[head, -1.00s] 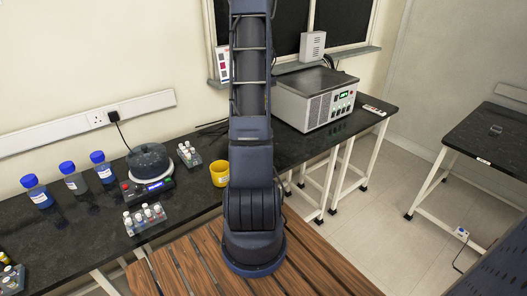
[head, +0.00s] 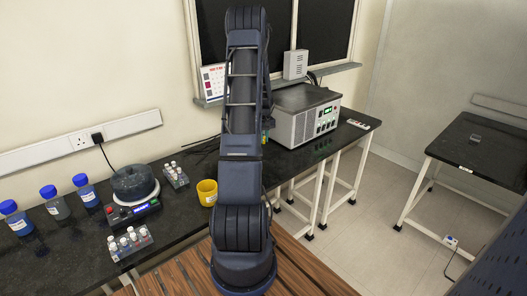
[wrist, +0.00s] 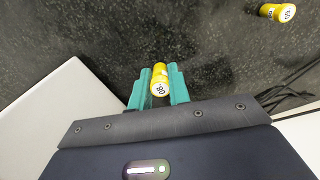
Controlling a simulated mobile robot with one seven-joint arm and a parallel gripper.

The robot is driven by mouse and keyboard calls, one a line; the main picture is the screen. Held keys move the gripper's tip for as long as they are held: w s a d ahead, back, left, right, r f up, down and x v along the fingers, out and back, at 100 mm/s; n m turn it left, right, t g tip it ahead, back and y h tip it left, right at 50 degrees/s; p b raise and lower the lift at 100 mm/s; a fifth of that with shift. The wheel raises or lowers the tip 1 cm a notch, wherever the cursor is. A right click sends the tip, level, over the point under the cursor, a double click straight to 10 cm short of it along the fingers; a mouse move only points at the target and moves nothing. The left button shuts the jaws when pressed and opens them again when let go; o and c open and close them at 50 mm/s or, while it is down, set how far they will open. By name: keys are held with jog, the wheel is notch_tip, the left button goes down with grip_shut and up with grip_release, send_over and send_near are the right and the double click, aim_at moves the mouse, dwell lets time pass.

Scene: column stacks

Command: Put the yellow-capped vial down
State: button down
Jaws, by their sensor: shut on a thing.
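In the wrist view my gripper (wrist: 160,71) has its two teal fingers shut on a yellow-capped vial (wrist: 158,87). The cap end with printed digits faces the camera. The black speckled bench (wrist: 90,40) is beyond it; I cannot tell whether the vial touches it. A second yellow-capped vial (wrist: 270,11) is at the upper right of the wrist view, apart from my gripper. In the head view my arm hides most of the gripper, and the held vial cannot be made out.
On the bench (head: 40,265) are blue-capped bottles (head: 87,192), a round device (head: 132,186), white-capped vial racks (head: 130,243) and a yellow cup (head: 207,193). A grey instrument (head: 305,118) stands beyond my arm. Dark cables (wrist: 290,85) lie right of the gripper. A side table (head: 490,150) stands at right.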

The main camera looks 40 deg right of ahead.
jog(key=shift+f, duration=3.65)
jog(key=shift+f, duration=0.15)
jog(key=c, duration=1.3)
grip_release()
